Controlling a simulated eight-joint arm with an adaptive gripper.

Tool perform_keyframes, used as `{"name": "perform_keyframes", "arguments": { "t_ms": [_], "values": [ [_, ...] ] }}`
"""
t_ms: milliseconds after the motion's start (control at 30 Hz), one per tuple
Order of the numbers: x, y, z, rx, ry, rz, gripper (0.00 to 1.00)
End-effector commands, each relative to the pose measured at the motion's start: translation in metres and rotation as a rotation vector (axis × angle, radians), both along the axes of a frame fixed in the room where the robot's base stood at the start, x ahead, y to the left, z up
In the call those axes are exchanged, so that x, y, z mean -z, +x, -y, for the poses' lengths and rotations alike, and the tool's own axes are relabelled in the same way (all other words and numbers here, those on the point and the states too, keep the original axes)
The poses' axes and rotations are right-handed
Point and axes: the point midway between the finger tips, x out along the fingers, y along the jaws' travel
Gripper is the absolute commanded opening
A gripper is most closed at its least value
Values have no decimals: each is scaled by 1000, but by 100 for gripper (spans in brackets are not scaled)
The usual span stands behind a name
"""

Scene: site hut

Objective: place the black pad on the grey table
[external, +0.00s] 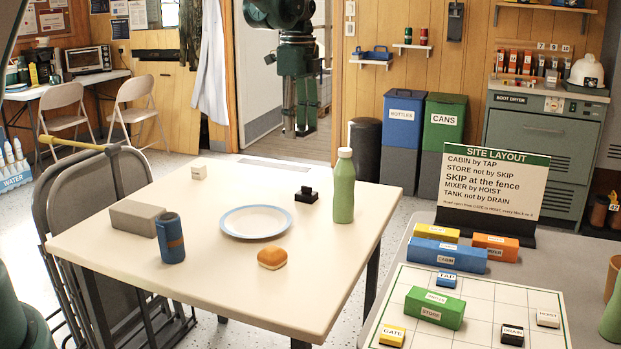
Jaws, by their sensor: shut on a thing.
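My gripper (301,132) hangs fingers down beyond the back edge of the white table, in front of the doorway. It is shut on a small dark thing that hardly stands out from the dark fingers; I cannot tell whether it is the black pad. A small black stepped block (306,196) sits on the white table (215,280), left of the green bottle and apart from my gripper. The grey table (392,287) is at the lower right, partly cut off by the frame.
The white table also holds a green bottle (343,188), a plate (256,222), a bun (272,258), a blue can (171,238), a grey block (137,218) and a white cube (196,168). The grey table carries a sign (491,190), a gridded board (479,318) and several labelled blocks.

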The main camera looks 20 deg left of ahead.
Motion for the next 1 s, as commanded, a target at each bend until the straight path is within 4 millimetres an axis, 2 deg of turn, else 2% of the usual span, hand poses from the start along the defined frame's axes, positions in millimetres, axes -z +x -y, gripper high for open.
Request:
{"name": "perform_keyframes", "arguments": {
  "t_ms": [33,267,567,1000],
  "values": [
    [0,2,18,21,0,0,32],
    [0,3,90,104,0,0,32],
    [0,-4,185,212,0,0,32],
    [0,-38,328,372,0,0,32]
  ]
}}
